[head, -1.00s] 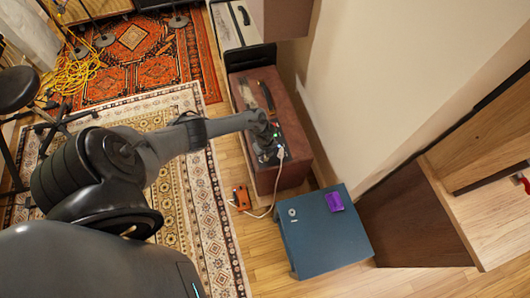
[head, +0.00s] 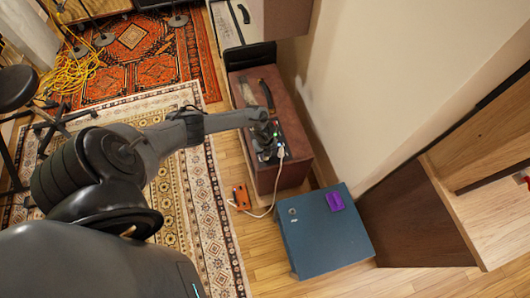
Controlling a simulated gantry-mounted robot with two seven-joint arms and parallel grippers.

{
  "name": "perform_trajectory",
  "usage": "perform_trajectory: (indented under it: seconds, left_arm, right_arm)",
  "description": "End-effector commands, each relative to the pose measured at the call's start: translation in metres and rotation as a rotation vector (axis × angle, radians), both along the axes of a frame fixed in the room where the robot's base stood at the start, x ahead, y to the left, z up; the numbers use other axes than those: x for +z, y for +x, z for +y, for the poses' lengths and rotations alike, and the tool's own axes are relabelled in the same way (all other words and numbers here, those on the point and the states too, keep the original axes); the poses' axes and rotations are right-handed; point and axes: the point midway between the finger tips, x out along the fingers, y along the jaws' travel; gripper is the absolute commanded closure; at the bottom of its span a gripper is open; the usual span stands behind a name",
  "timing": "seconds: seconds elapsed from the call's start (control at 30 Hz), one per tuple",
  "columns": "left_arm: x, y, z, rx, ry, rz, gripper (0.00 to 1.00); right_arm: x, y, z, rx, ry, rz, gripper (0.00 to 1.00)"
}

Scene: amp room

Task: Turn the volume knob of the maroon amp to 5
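The maroon amp (head: 295,155) stands on the wooden floor against the wall, with a dark handle on its top. Small lights and a plugged-in white cable show on its control panel near the front edge. My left arm reaches in from the left, and its gripper (head: 268,142) is at the amp's control panel. The gripper's fingers are small and dark against the panel, so I cannot tell whether they are open or shut. The volume knob and its setting are hidden or too small to make out. My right gripper is not in view.
A blue box (head: 325,240) with a purple item (head: 335,201) on it stands in front of the amp. An orange pedal (head: 241,197) lies on the floor with the white cable (head: 272,203). A wooden cabinet (head: 410,220) is at right. Patterned rugs cover the left floor.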

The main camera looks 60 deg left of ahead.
Motion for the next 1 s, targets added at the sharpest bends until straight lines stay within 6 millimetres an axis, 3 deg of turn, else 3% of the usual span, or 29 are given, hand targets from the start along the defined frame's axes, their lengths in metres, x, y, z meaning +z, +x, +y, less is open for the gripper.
perform_trajectory:
  seconds: [0.03, 0.13, 0.53, 1.0]
  left_arm:
    - [0.000, 0.000, 0.000, 0.000, 0.000, 0.000, 0.65]
    - [0.000, 0.000, 0.000, 0.000, 0.000, 0.000, 0.50]
    - [0.007, 0.000, 0.000, 0.001, 0.000, -0.001, 0.50]
    - [0.081, 0.000, 0.001, -0.001, 0.001, -0.001, 0.50]
  right_arm:
    - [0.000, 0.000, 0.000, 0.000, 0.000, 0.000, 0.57]
    - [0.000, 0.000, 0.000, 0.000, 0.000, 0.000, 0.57]
    - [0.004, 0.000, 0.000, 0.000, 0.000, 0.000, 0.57]
    - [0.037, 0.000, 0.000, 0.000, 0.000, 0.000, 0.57]
